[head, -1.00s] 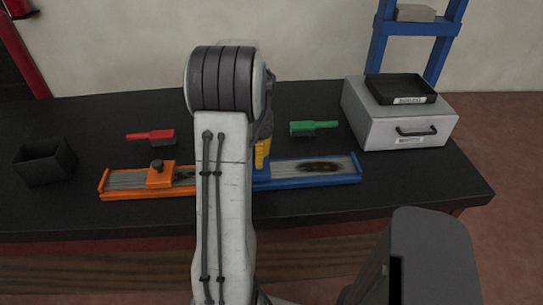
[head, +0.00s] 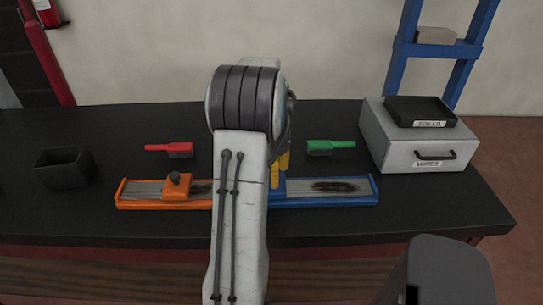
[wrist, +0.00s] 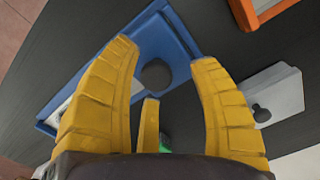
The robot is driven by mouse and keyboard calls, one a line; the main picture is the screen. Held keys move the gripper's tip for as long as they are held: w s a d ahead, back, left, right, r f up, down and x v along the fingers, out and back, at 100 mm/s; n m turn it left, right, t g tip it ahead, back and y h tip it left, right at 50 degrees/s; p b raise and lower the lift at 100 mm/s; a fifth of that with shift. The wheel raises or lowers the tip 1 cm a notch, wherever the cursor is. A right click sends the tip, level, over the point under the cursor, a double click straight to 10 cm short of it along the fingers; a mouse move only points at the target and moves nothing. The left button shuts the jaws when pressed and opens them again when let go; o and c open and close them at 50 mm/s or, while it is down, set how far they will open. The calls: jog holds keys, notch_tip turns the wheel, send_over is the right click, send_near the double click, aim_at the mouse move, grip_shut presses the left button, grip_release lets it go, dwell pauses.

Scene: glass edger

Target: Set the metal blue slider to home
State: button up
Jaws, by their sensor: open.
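The blue track (head: 325,201) lies on the dark bench, right of my arm, with a dark smudge on its grey strip. Part of the blue slider (head: 279,184) shows at its left end, mostly hidden behind my arm. In the wrist view, the slider's round dark knob (wrist: 155,75) appears between my yellow fingers, above the blue body (wrist: 160,38). My gripper (wrist: 164,55) is open, with its fingers spread around the knob and no clear contact. In the head view, the yellow fingers (head: 279,165) hang over the slider end of the track.
The orange track (head: 143,204), with its knobbed orange slider (head: 176,187), lies left of my arm. Behind are a red brush (head: 170,149) and a green brush (head: 330,147). A black bin (head: 65,169) stands left, a grey drawer box (head: 415,150) right.

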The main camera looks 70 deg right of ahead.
notch_tip(320, 180, up, 11)
dwell(0.5)
jog(key=shift+r, duration=0.1)
dwell(0.6)
